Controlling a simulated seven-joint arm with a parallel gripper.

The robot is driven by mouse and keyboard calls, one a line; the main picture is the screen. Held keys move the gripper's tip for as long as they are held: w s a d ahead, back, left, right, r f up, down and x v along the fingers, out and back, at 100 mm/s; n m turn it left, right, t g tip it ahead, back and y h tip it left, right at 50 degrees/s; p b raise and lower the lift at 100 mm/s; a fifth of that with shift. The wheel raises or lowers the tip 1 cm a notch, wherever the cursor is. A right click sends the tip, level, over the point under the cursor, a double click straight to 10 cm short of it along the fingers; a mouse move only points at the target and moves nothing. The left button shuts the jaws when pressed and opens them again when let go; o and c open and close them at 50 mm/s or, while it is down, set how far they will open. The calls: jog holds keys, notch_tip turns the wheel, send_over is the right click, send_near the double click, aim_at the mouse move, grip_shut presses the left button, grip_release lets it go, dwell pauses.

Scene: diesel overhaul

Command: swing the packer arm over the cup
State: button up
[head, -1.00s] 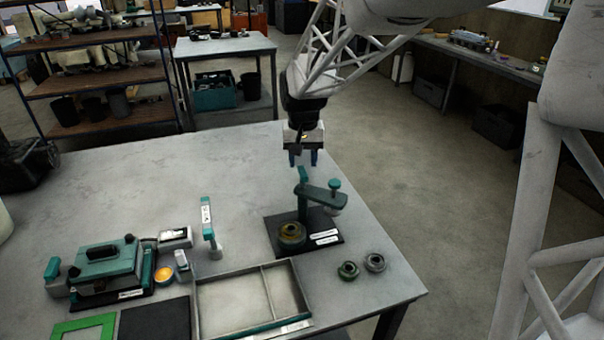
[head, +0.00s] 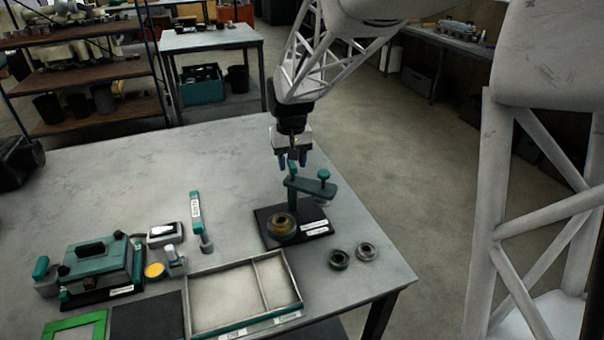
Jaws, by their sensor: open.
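The bearing packer stands on a black base plate (head: 262,228) near the right edge of the grey workbench. Its teal packer arm (head: 311,187) reaches from the post out to the right and ends in a round teal knob (head: 324,174). The cup (head: 283,226), dark with a brassy inside, sits on the front left of the plate. The arm is to the right and behind it, not over it. My gripper (head: 292,160) points down with blue fingertips apart, at the post top in the picture. I cannot tell whether it touches the packer.
Two bearing rings (head: 339,259) lie right of the plate, near the bench edge. A divided tray (head: 187,294) stands in front. A teal-handled tool (head: 197,215), a teal clamp-like device (head: 98,266) and a green frame (head: 75,328) are at left. The back of the bench is clear.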

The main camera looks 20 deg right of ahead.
jog(key=shift+c, duration=0.2)
grip_shut()
jog(key=m, duration=0.4)
jog(key=shift+m, duration=0.3)
dwell(0.4)
